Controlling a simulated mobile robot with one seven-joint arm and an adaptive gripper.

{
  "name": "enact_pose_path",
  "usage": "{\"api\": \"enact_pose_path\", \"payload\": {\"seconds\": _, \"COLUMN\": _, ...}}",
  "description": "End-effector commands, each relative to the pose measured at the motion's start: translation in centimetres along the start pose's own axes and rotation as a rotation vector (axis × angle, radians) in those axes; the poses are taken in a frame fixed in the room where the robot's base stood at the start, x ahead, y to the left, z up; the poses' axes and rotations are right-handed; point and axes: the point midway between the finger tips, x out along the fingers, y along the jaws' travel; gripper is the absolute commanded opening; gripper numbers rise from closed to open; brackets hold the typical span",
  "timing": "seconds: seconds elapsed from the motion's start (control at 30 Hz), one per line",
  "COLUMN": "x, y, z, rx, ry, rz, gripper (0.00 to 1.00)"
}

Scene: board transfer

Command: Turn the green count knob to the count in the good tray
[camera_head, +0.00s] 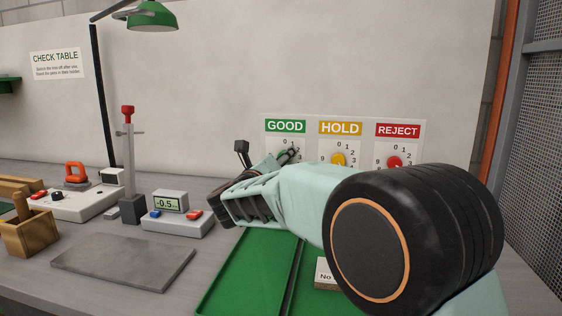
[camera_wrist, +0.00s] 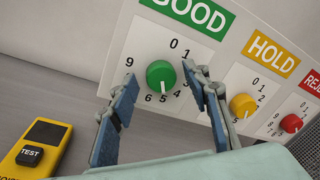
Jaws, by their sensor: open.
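The green count knob (camera_wrist: 161,76) is on the white dial panel under the GOOD sign (camera_wrist: 187,10). Its white mark points down, toward the 5. My gripper (camera_wrist: 162,80) is open, with one blue-padded finger on each side of the knob in the wrist view; I cannot tell whether either touches it. In the head view my gripper (camera_head: 287,156) is in front of the GOOD dial and hides the knob. A green tray (camera_head: 245,270) lies below my arm; its visible part is empty, and my arm covers some of it.
The yellow knob (camera_head: 339,160) and red knob (camera_head: 394,162) are to the right. A yellow TEST box (camera_wrist: 40,143) is lower left in the wrist view. A scale (camera_head: 178,222), grey plate (camera_head: 125,262) and wooden box (camera_head: 30,236) stand left.

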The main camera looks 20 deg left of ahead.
Motion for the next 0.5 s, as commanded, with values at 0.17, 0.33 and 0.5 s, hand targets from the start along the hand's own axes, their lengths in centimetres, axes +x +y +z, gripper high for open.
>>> {"api": "enact_pose_path", "payload": {"seconds": 0.17, "x": 0.06, "y": -0.04, "z": 0.0, "rx": 0.0, "ry": 0.0, "rz": -0.001, "gripper": 0.44}}
{"api": "enact_pose_path", "payload": {"seconds": 0.33, "x": 0.04, "y": -0.05, "z": 0.0, "rx": 0.0, "ry": 0.0, "rz": -0.001, "gripper": 0.3}}
{"api": "enact_pose_path", "payload": {"seconds": 0.5, "x": 0.03, "y": -0.04, "z": 0.0, "rx": 0.0, "ry": 0.0, "rz": -0.001, "gripper": 0.12}}
